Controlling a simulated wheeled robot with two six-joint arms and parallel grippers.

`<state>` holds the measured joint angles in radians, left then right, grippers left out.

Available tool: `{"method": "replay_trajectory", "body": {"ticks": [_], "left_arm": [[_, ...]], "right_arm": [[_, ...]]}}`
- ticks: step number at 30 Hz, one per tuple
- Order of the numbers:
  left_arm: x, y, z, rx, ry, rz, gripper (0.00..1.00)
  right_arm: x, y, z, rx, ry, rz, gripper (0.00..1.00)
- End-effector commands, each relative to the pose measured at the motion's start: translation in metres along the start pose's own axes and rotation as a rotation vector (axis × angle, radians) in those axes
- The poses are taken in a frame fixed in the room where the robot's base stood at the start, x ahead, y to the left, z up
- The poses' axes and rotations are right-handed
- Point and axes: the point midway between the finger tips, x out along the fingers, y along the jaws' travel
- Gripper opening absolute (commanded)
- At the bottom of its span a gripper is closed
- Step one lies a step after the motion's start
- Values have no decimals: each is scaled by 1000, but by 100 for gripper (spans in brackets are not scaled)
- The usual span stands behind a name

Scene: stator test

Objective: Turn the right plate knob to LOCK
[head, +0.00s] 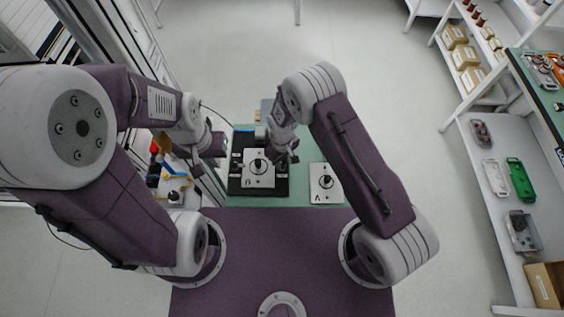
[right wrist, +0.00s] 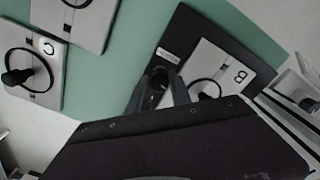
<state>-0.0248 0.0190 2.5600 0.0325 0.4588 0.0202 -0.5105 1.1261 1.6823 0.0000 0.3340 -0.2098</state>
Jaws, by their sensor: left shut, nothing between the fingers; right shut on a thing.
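In the head view a pale plate with a dark round knob (head: 258,166) sits on a black base (head: 236,187). A second pale plate (head: 325,194) with a dark knob (head: 326,182) lies to its right on the green table. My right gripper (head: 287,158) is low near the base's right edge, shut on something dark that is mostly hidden. In the right wrist view its fingers (right wrist: 168,88) partly cover the plate marked B (right wrist: 216,66) and its ringed knob. My left gripper (head: 208,160) is shut and empty, left of the base. Knob pointer settings are too small to read.
The right wrist view also shows a plate marked C (right wrist: 48,47) with a knob, and another plate (right wrist: 90,22) beside it. Coloured parts (head: 172,180) stand at the left. Shelves (head: 485,130) stand at the right. Bare green tabletop (head: 310,145) shows behind the second plate.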

Motion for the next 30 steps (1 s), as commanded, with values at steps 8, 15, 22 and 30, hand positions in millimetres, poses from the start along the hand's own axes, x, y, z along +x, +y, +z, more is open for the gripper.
{"method": "replay_trajectory", "body": {"ticks": [8,15,22,30], "left_arm": [[6,0,1,0,0,0,0],[8,0,1,0,0,0,0],[8,0,1,0,0,0,0],[8,0,1,0,0,0,0]], "right_arm": [[-1,0,-2,-132,6,2,0],[-2,0,-2,-181,6,2,0],[-2,0,-2,-189,6,2,0],[-2,0,-2,-188,6,2,39]]}}
